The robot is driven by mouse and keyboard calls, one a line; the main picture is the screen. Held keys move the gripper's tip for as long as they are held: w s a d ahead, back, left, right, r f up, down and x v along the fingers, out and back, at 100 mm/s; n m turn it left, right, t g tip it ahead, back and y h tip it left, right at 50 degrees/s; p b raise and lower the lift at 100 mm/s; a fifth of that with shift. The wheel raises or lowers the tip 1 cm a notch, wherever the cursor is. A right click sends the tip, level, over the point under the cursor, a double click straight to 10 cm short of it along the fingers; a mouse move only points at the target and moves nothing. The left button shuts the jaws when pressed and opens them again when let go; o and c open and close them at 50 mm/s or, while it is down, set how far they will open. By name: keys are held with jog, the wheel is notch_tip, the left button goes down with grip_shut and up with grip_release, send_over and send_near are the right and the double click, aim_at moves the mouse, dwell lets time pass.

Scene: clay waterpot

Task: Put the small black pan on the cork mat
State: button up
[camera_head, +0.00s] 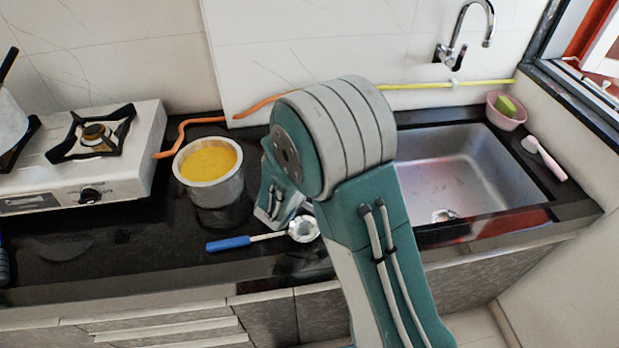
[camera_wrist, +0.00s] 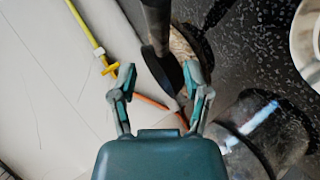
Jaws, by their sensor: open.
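In the wrist view my gripper (camera_wrist: 160,80) is open, with one finger on each side of a dark pan-like shape. This looks like the small black pan (camera_wrist: 163,68), seen nearly edge-on and apparently tilted, with its dark handle (camera_wrist: 155,22) running to the top edge. Its near edge lies between the fingertips; I cannot tell whether they touch it. A brown round patch beside and behind it looks like the cork mat (camera_wrist: 182,45), partly covered by the pan and right finger. In the head view my arm hides the pan and the mat.
A metal pot of yellow food (camera_head: 213,188) stands left of my arm, and a blue-handled ladle (camera_head: 232,243) lies in front. A gas stove (camera_head: 95,165) is at left, a sink (camera_head: 465,180) at right. An orange hose (camera_head: 185,125) runs along the wall.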

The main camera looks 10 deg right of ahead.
jog(key=v, duration=0.6)
jog(key=s+d+r+m+g+h, duration=0.1)
jog(key=s+d+r+m+g, duration=0.5)
jog(key=s+d+r, duration=0.5)
jog(key=s+a+r+m+y, duration=0.1)
jog(key=s+r+y, duration=0.2)
jog(key=s, duration=0.3)
jog(key=s+a+r+m+t+y, duration=0.1)
jog(key=s+r+m+y, duration=0.1)
jog(key=s+r+y, duration=0.2)
jog(key=s+r, duration=0.1)
jog(key=s, duration=0.2)
jog(key=shift+r, duration=0.2)
